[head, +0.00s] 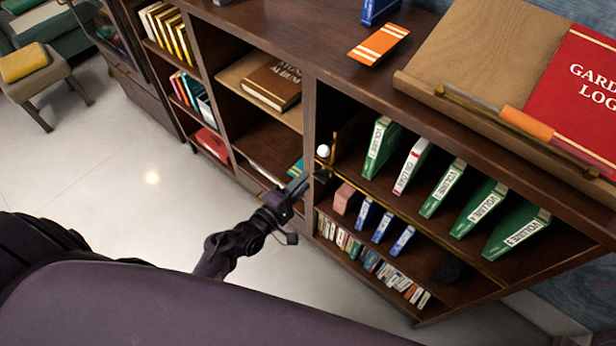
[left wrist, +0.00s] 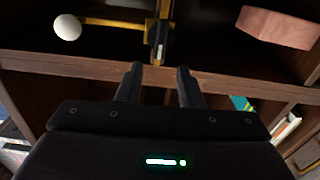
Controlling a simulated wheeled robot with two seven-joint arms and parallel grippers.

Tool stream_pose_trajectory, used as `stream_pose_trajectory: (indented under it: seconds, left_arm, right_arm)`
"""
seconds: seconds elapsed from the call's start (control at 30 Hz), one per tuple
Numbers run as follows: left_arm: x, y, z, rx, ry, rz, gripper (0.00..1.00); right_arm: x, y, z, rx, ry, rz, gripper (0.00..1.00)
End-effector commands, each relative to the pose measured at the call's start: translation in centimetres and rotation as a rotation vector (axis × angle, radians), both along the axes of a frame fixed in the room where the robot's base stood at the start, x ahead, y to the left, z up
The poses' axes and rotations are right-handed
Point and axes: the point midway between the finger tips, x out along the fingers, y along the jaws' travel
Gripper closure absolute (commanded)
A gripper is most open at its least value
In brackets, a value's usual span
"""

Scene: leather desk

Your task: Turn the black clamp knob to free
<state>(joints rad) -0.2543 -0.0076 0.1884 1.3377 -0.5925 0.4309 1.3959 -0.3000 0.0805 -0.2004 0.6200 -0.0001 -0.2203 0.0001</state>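A dark, narrow piece that looks like the black clamp knob (left wrist: 159,40) shows in the left wrist view, with a small pale mark on it. It is at a brass bracket (left wrist: 118,22) at the shelf's front edge, with a white ball (left wrist: 67,27) to its left. My left gripper (left wrist: 160,72) is open, its two fingers apart and nothing visible between them. The knob lies just beyond the fingertips, roughly in line with the gap; I cannot tell whether they touch. In the head view my left gripper (head: 304,182) is beside the shelf's left upright, below the white ball (head: 323,151). My right gripper is out of view.
Green volumes and one white volume (head: 411,165) lean along the upper shelf. A pinkish block (head: 344,198) and blue books (head: 383,226) stand below. A book stand (head: 480,55) with a red book (head: 580,90) is on top. The floor (head: 120,190) at left is clear.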

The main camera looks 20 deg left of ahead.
Motion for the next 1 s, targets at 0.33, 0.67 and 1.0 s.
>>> stream_pose_trajectory:
  seconds: [0.33, 0.67, 1.0]
  left_arm:
    - [-3.9, 1.4, 0.0, 0.000, 0.000, -0.001, 0.66]
    - [-4.0, 1.4, 0.0, 0.000, 0.000, -0.001, 0.66]
    - [-4.3, 1.1, -1.7, 0.050, 0.032, -0.002, 0.66]
  right_arm:
    - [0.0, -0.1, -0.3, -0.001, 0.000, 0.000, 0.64]
    - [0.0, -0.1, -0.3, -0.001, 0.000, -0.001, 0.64]
    - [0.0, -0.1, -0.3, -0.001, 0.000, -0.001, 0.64]
